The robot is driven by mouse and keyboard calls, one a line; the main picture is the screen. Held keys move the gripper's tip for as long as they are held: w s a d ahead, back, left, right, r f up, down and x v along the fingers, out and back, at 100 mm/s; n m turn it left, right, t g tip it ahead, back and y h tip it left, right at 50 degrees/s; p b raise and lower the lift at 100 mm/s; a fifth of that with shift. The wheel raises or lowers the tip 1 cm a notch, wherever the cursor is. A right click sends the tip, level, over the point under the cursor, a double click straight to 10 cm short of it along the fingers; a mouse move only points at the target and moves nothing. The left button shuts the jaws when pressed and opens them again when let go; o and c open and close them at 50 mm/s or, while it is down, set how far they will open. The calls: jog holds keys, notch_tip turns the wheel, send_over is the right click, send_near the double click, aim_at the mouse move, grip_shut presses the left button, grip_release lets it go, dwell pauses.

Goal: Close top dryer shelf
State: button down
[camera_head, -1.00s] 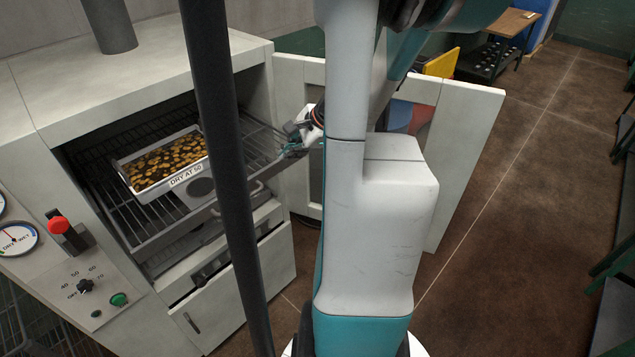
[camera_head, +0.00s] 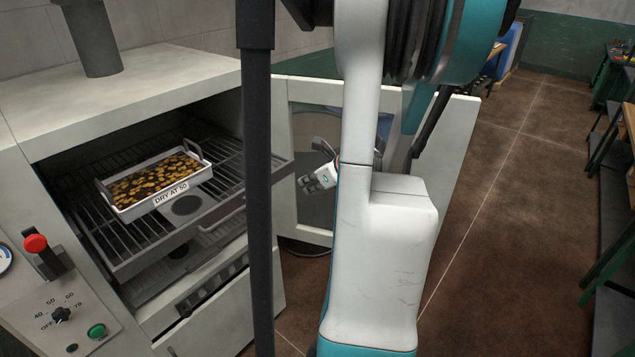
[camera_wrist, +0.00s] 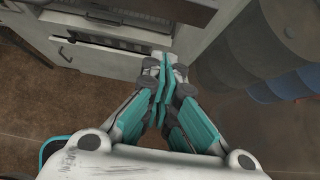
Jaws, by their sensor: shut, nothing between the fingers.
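The dryer (camera_head: 130,65) stands on the left with its white door (camera_head: 448,165) swung open to the right. The top shelf (camera_head: 150,262) is a wire rack with a grey front rail, pulled part way out of the opening. A tray of sliced pieces (camera_head: 160,183), labelled "DRY AT 50", sits on it. My gripper (camera_head: 308,184) is right of the shelf's front, apart from it, in front of the open door. In the wrist view my gripper's fingers (camera_wrist: 162,85) are together with nothing between them. My arm and a dark pole hide part of the shelf's right side and the door.
A lower drawer front (camera_head: 215,320) is below the shelf. The control panel (camera_head: 65,310) has a red lever (camera_head: 36,243) and a green button (camera_head: 96,331). A dark vertical pole (camera_head: 259,200) crosses the head view. Open brown floor (camera_head: 500,240) lies to the right.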

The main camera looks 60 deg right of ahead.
aim_at(241, 150)
jog(key=w+d+f, duration=0.1)
jog(key=w+f, duration=0.1)
jog(key=w, duration=0.4)
jog(key=shift+w+d, duration=0.15)
jog(key=shift+d, duration=0.1)
jog(key=shift+w+f, duration=0.1)
jog(key=w+d+b, duration=0.1)
jog(key=w, duration=0.6)
jog(key=w+d+b, duration=0.1)
jog(key=w+d, duration=0.1)
jog(key=w, duration=0.6)
jog(key=w+d, duration=0.2)
jog(key=w, duration=0.6)
jog(key=shift+d+b, duration=0.25)
jog(key=shift+b, duration=0.15)
jog(key=shift+w+d, duration=0.1)
jog(key=shift+w, duration=0.15)
